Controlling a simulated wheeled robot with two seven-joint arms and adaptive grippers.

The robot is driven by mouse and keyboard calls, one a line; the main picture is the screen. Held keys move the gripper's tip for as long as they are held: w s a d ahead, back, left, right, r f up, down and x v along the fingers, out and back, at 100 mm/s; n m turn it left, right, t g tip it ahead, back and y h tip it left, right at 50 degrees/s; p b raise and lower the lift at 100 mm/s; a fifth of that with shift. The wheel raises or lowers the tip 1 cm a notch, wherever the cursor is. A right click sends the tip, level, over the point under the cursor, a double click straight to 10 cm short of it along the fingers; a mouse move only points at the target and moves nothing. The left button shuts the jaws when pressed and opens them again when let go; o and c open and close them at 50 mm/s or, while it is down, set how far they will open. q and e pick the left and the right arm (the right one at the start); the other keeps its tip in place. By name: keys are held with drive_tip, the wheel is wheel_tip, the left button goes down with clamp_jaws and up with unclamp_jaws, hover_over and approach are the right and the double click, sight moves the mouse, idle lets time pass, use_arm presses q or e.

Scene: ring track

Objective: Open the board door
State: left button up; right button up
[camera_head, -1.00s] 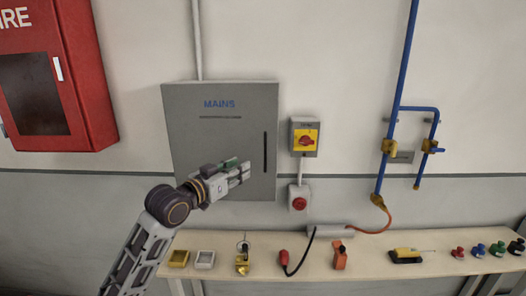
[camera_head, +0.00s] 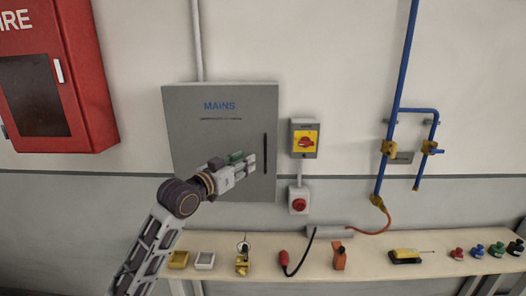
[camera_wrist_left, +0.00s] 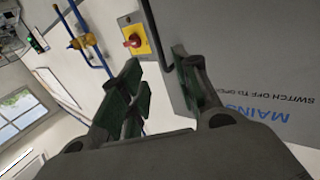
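The grey board door (camera_head: 215,150), marked MAINS, is shut on the wall in the head view. Its dark vertical handle (camera_head: 265,153) is near the door's right edge. My left gripper (camera_head: 250,164) is in front of the door, with its tips just left of the handle. In the left wrist view the MAINS lettering (camera_wrist_left: 265,107) is upside down. There my left gripper (camera_wrist_left: 160,70) has its fingers apart, and the dark handle (camera_wrist_left: 160,38) shows near the gap between the tips. I cannot tell whether they touch it. My right gripper is not in view.
A red-and-yellow switch (camera_head: 305,140) and a red button box (camera_head: 298,200) are right of the board. A red fire cabinet (camera_head: 70,75) hangs at the left. A bench (camera_head: 215,240) with several small items runs below. Blue pipes (camera_head: 400,75) are at the right.

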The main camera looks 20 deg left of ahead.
sight(260, 153)
use_arm(q)
drive_tip(key=p+x, duration=0.3)
drive_tip(key=x, duration=0.8)
idle(0.4)
clamp_jaws()
